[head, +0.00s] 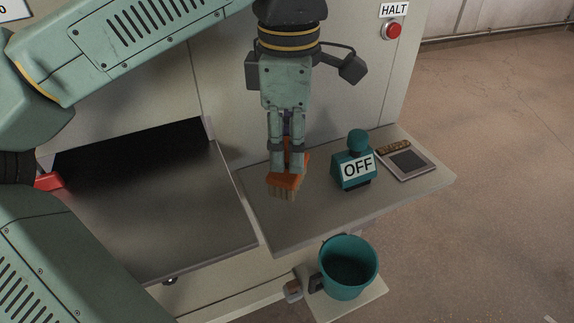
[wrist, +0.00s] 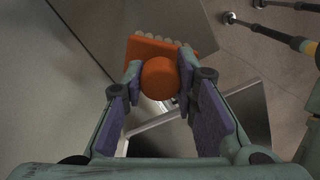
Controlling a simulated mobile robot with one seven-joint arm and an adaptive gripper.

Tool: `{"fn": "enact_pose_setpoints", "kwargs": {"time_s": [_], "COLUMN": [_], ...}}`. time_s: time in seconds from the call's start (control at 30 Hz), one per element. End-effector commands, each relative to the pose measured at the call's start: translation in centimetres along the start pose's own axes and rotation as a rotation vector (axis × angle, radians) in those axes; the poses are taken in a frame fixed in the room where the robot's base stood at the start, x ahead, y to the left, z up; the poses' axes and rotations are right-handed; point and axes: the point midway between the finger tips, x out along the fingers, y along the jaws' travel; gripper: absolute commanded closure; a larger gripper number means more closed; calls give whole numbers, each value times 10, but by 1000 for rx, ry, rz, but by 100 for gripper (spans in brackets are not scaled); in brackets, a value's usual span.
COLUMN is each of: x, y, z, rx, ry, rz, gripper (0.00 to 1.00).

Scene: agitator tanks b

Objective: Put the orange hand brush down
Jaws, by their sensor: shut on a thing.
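The orange hand brush (head: 286,184) has pale bristle tufts along its lower end. My gripper (head: 287,168) is shut on it, and the brush points down between the fingers. It appears over the left part of the grey shelf (head: 310,212); I cannot tell whether the bristles touch the surface. In the wrist view the round orange handle end (wrist: 160,78) sits between my fingers, with the orange head and bristles beyond it. Part of the handle is hidden by the fingers in the head view.
A dark tray-like surface (head: 150,215) lies left. A teal bucket (head: 348,268) is below the shelf's front edge. A red HALT button (head: 393,31) is on the wall.

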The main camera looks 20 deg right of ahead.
Motion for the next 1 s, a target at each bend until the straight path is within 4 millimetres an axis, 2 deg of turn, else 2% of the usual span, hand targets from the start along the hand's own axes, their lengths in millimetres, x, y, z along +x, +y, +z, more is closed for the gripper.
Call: {"fn": "enact_pose_setpoints", "kwargs": {"time_s": [0.17,0.4,0.77,0.8,1.0], "x": [13,43,49,48,47], "y": [0,0,0,0,0], "z": [0,0,0,0,0], "rx": [0,1,0,0,0], "ry": [0,0,-1,0,0], "rz": [0,-1,0,0,0], "gripper": [96,96,96,72,58]}}
